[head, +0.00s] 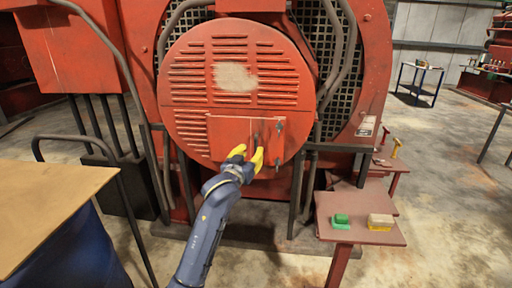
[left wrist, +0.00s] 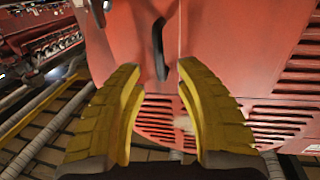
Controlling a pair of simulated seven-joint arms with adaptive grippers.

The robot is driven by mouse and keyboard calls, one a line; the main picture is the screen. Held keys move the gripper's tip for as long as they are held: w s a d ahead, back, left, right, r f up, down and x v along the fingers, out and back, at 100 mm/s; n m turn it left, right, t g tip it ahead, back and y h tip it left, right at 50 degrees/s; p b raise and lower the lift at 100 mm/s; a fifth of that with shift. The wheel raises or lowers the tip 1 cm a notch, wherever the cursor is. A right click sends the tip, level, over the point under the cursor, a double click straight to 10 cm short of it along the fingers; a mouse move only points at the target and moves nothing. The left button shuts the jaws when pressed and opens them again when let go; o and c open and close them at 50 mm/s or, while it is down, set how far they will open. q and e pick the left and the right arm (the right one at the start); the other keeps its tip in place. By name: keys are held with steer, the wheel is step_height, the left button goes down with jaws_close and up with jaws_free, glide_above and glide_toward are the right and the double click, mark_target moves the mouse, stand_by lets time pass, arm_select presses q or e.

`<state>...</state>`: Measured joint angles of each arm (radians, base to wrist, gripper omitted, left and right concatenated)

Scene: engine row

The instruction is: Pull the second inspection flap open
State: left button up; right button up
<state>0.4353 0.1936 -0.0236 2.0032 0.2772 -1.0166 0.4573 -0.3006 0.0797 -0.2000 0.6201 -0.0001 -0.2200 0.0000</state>
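A flat red inspection flap (head: 228,133) sits in the lower half of a round louvred red cover (head: 236,83). It looks flush with the cover. A dark upright handle (head: 257,136) is on its right part, with dark latches (head: 279,127) at its right edge. I cannot tell from markings whether this is the second flap. My left gripper (head: 249,153) has its yellow fingers at the lower end of the handle. In the left wrist view the fingers (left wrist: 158,72) are apart, and the dark handle (left wrist: 159,48) stands between and beyond them, with gaps on both sides. My right gripper is not in view.
A tan board (head: 45,195) is at the left. Dark pipes and rails flank the cover. Concrete floor is open at the right.

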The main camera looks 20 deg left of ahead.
mark_target(256, 146)
arm_select(q)
steer(key=shift+w+a, duration=0.15)
steer(key=shift+w, duration=2.6)
steer(key=shift+o, duration=0.3)
jaws_close()
